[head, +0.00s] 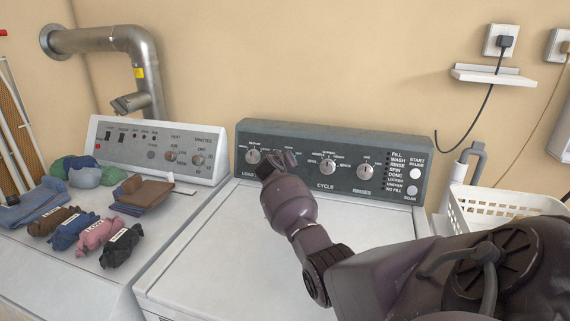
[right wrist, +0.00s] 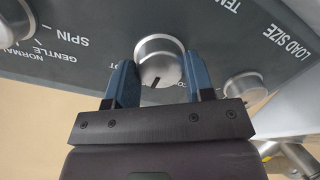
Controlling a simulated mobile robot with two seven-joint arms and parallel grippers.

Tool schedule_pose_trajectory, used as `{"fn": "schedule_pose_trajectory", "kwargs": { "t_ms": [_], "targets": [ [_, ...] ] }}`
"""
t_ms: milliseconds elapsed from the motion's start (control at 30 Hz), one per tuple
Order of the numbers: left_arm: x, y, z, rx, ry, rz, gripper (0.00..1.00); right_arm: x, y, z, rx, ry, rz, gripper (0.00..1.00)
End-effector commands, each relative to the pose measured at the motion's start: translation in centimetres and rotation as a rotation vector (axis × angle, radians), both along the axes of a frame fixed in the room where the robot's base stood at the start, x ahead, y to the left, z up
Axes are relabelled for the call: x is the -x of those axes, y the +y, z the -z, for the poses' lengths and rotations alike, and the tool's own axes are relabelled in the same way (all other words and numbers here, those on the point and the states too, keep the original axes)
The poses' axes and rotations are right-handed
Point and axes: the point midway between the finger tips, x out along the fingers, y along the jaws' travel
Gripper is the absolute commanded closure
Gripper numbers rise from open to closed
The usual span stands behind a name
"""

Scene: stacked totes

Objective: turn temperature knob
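The washer's dark control panel (head: 400,146) carries several round silver knobs. In the right wrist view, the temperature knob (right wrist: 158,58) has a dark pointer mark and partly visible temperature lettering nearby. My right gripper (right wrist: 160,72) is open, its two blue fingers on either side of this knob. I cannot tell whether the fingers touch it. In the head view, my right gripper (head: 276,166) is at the panel just right of the load size knob (head: 252,157) and hides the temperature knob. The load size knob also shows in the right wrist view (right wrist: 245,88). My left gripper is not in view.
More knobs (head: 328,167) sit right of my gripper. A dryer (head: 160,215) with folded and rolled clothes (head: 92,232) stands left. A white basket (head: 500,208) is at the right. The washer lid (head: 225,235) is clear apart from my arm above it.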

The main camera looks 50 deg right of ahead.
Motion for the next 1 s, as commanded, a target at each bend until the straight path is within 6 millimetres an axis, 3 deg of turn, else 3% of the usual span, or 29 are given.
{"fn": "schedule_pose_trajectory", "kwargs": {
  "t_ms": [467, 1000],
  "targets": [
    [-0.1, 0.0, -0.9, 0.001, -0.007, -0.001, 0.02, 0.0, 0.0, -0.1, 0.045, 0.089, -0.026, 0.75],
    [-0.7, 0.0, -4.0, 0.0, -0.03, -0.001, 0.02, 0.0, 0.0, -0.2, 0.249, 0.484, -0.144, 0.75]
  ]
}}
